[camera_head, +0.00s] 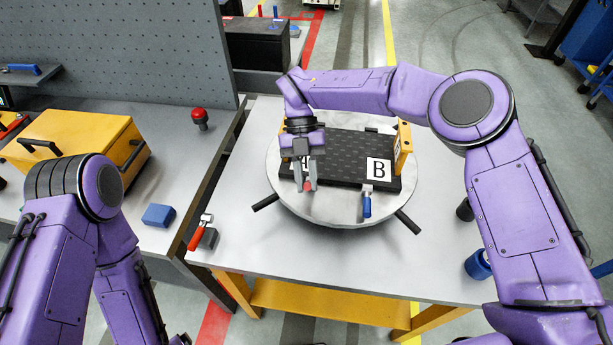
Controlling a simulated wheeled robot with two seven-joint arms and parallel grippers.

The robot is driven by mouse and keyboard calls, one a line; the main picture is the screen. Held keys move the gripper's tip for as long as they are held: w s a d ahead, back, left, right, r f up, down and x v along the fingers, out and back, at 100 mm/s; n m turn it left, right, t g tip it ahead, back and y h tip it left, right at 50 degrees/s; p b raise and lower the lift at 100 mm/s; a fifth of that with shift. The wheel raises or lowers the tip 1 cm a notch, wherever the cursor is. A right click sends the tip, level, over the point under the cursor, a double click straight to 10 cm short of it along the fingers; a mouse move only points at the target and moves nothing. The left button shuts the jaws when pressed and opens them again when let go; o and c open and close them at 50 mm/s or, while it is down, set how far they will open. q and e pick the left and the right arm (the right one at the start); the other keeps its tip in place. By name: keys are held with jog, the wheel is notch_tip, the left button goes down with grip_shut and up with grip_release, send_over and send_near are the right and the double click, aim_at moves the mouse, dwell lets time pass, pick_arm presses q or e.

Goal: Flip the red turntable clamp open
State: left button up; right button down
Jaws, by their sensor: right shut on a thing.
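The round grey turntable (290,203) sits on the table and bears a black plate (350,148) with a white "B" label. My right gripper (307,186) points down at the plate's front left corner. It is shut on the red turntable clamp (308,187), of which only a small red part shows between the fingers. The rest of that clamp is hidden, so its lever angle cannot be told. A blue-handled clamp (367,206) stands at the plate's front right. My left arm shows at the lower left, but its gripper is out of view.
Another red-handled clamp (196,237) sits at the table's left edge. Dark spokes (407,221) stick out from the turntable. A yellow handle (403,145) rises at the plate's right. A yellow box (75,140), a blue block (158,215) and a red button (199,116) are on the left bench.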

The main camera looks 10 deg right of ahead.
jog(key=c, duration=1)
grip_release()
jog(key=shift+w+r, duration=0.1)
jog(key=shift+w, duration=0.05)
jog(key=p+v, duration=0.2)
jog(key=v, duration=0.8)
jog(key=shift+d+r, duration=0.1)
jog(key=shift+r, duration=0.1)
jog(key=shift+c, duration=0.4)
